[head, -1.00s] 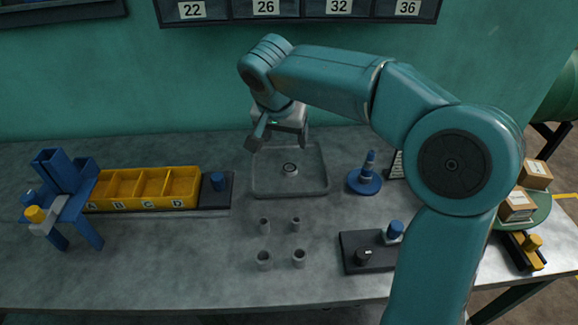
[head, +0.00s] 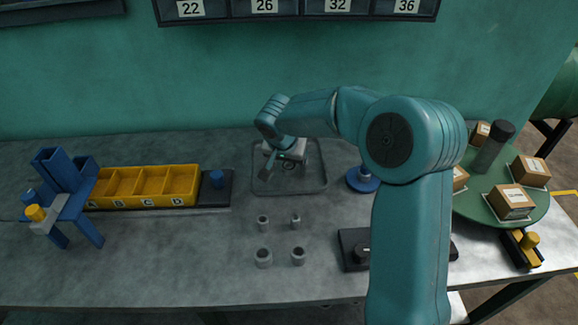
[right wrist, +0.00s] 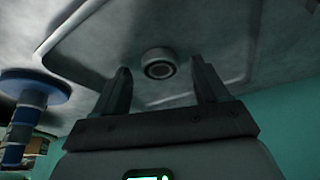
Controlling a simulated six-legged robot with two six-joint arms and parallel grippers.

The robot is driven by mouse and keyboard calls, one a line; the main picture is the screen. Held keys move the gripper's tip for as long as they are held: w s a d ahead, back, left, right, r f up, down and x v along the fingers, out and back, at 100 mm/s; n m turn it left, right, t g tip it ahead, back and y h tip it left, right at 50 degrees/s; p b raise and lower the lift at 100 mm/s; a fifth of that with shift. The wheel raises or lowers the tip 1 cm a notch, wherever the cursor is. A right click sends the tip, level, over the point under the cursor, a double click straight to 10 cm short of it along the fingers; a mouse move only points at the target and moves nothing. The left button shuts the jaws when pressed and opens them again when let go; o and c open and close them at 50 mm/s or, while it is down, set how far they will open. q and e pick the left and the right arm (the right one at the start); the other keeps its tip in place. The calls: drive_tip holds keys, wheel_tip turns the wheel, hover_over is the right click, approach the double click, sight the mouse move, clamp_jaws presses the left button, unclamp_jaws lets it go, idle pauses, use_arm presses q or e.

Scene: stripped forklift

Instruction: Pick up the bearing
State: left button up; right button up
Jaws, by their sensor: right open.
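The bearing (head: 288,166) is a small grey ring lying in a shallow grey tray (head: 290,189) on the bench. In the head view it is partly hidden by my right gripper (head: 285,172). My right gripper is open and empty, low over the tray. In the right wrist view (right wrist: 160,66) its two fingers are apart, and the bearing (right wrist: 158,63) shows in the gap between their tips. I cannot tell how much height is left between the tips and the bearing. My left gripper is not in view.
Several grey sleeves (head: 264,257) stand in front of the tray. A yellow bin (head: 150,187) and blue stand (head: 70,200) are at left. A blue spindle (head: 362,180) stands close right of the tray. Boxes sit on a green turntable (head: 470,205).

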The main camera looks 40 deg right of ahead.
drive_tip(key=shift+a, duration=0.1)
drive_tip(key=shift+c, duration=1.3)
drive_tip(key=c, duration=0.6)
drive_tip(key=shift+c, duration=0.2)
